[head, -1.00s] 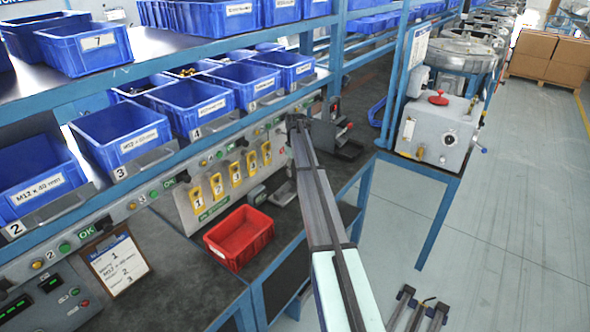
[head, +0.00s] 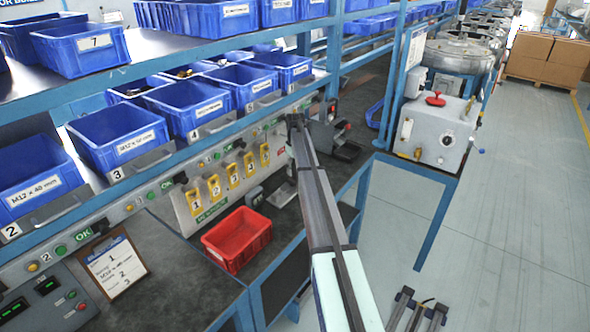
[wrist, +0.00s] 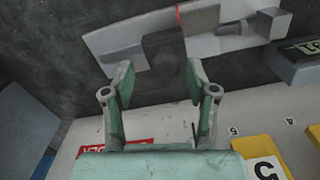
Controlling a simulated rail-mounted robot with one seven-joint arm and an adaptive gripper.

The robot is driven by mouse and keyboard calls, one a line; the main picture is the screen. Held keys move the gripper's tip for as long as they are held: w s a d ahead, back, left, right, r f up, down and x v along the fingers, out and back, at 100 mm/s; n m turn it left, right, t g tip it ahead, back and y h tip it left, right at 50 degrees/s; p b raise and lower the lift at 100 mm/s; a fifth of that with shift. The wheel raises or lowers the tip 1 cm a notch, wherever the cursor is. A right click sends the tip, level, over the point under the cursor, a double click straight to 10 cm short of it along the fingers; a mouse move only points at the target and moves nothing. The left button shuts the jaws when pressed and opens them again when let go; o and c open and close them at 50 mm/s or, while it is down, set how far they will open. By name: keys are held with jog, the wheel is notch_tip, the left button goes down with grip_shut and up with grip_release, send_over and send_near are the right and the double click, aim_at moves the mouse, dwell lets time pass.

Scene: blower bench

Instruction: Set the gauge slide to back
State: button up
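What looks like the gauge is a light grey plate (wrist: 112,40) on the dark bench, at the top of the wrist view. A darker grey block (wrist: 163,46) sits across its middle, with a thin red mark (wrist: 179,17) near its far edge. I cannot tell for sure which part is the slide. In the head view the plate (head: 283,194) shows partly, beside my arm. My gripper (wrist: 160,76) is open and empty, its two fingers apart, with the block showing just beyond and between the tips. No contact is visible. In the head view my gripper's fingertips are hidden.
A grey device with a display (wrist: 300,58) stands right of the plate in the wrist view. The panel with yellow numbered holders (head: 232,176) is close to my gripper. A red bin (head: 237,238) sits at the bench front. A black stand (head: 345,150) is to the right.

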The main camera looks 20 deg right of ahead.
aim_at(295, 171)
jog(key=shift+r, duration=0.1)
notch_tip(295, 171, up, 12)
dwell(0.5)
dwell(0.4)
